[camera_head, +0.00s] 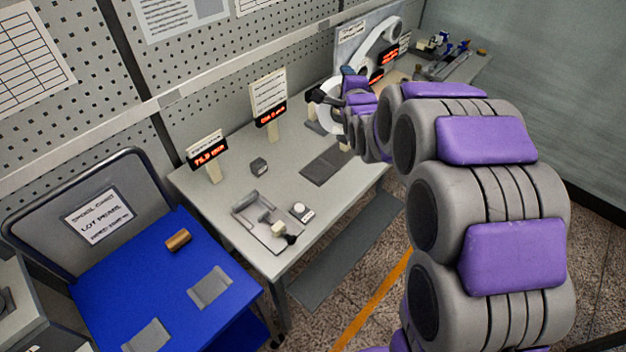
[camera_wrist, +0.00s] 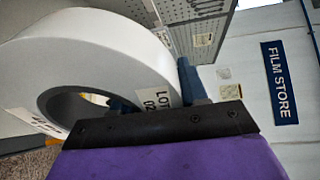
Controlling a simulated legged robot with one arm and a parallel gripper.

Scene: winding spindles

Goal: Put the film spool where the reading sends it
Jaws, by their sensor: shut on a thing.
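The film spool (camera_wrist: 110,45) is a thick white ring with a dark grey inner wall, filling the left of the wrist view. A label starting "LOT 02" is on its side; the rest is cut off. My gripper (camera_wrist: 158,92) is shut on the ring's wall, with one blue finger at the hole and one at the outer side. In the head view the spool (camera_head: 328,115) shows as a white ring at my gripper (camera_head: 322,97), over the bench's far part. Red readings show on a left display (camera_head: 209,154), a middle display (camera_head: 271,115) and a far display (camera_head: 377,76); their digits are hard to read.
A white curved piece (camera_head: 382,38) stands behind my gripper. A blue cart (camera_head: 125,275) holds a copper cylinder (camera_head: 178,240). A "FILM STORE" sign (camera_wrist: 280,83) is on the wall.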

